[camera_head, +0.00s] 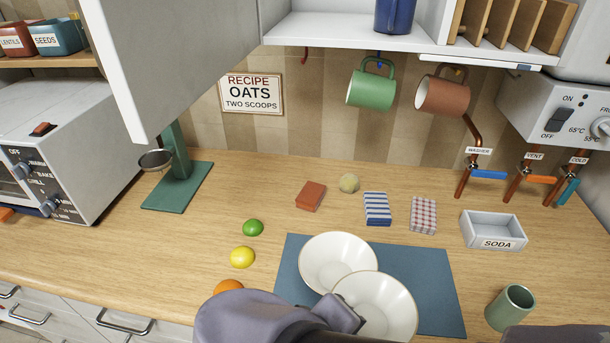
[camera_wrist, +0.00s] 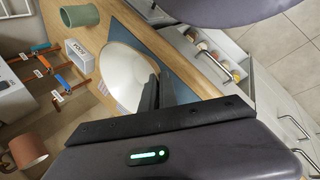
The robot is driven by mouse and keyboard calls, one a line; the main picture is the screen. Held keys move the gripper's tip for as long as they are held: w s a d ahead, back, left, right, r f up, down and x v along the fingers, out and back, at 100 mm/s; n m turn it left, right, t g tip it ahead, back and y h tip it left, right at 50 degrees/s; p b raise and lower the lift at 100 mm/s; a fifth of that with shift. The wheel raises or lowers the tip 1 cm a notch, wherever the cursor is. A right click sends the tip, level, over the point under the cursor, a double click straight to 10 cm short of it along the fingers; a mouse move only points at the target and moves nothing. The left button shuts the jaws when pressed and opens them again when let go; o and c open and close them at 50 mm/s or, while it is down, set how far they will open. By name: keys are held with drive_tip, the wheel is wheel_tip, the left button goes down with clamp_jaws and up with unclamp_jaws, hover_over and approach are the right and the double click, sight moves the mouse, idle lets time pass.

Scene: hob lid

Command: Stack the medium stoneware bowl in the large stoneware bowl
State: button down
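Two cream stoneware bowls show at the blue mat. The rear one, apparently the large bowl (camera_head: 325,258), sits on the mat. The front one, apparently the medium bowl (camera_head: 385,300), overlaps its front right rim in the head view and looks raised. My gripper (camera_head: 348,316) is at the medium bowl's left rim. In the wrist view, the dark fingers of my gripper (camera_wrist: 156,88) look closed on the rim of the medium bowl (camera_wrist: 125,72), which hides the other bowl. The medium bowl's underside is hidden, as is any contact between the bowls.
The blue mat (camera_head: 437,285) lies under the bowls. A green cup (camera_head: 510,308) and a SODA tray (camera_head: 493,230) stand to the right. Lemon (camera_head: 242,257), lime (camera_head: 253,228) and orange fruit (camera_head: 229,286) lie left. Folded cloths (camera_head: 377,208) lie behind. Mugs (camera_head: 371,88) hang above.

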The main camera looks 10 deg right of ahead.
drive_tip(key=shift+f, duration=0.5)
drive_tip(key=w+p, duration=0.4)
drive_tip(key=p, duration=0.1)
drive_tip(key=w+r+p, duration=0.1)
drive_tip(key=w+p, duration=0.1)
drive_tip(key=shift+a+p, duration=0.1)
drive_tip(key=shift+p, duration=0.25)
drive_tip(key=w, duration=0.3)
drive_tip(key=w+f+b, duration=0.1)
drive_tip(key=w, duration=0.2)
drive_tip(key=w+f, duration=0.1)
drive_tip(key=w, duration=0.2)
drive_tip(key=shift+w+a+f, duration=0.25)
drive_tip(key=shift+w+a, duration=0.1)
wheel_tip(320, 180, down, 4)
drive_tip(key=shift+r+b, duration=0.2)
drive_tip(key=shift+b, duration=1)
drive_tip(key=shift+r, duration=0.1)
drive_tip(key=shift+f+b, duration=0.3)
drive_tip(key=shift+f, duration=0.1)
drive_tip(key=shift+f+b, duration=0.25)
drive_tip(key=shift+b, duration=0.05)
drive_tip(key=c, duration=1.6)
unclamp_jaws()
drive_tip(key=shift+c, duration=0.2)
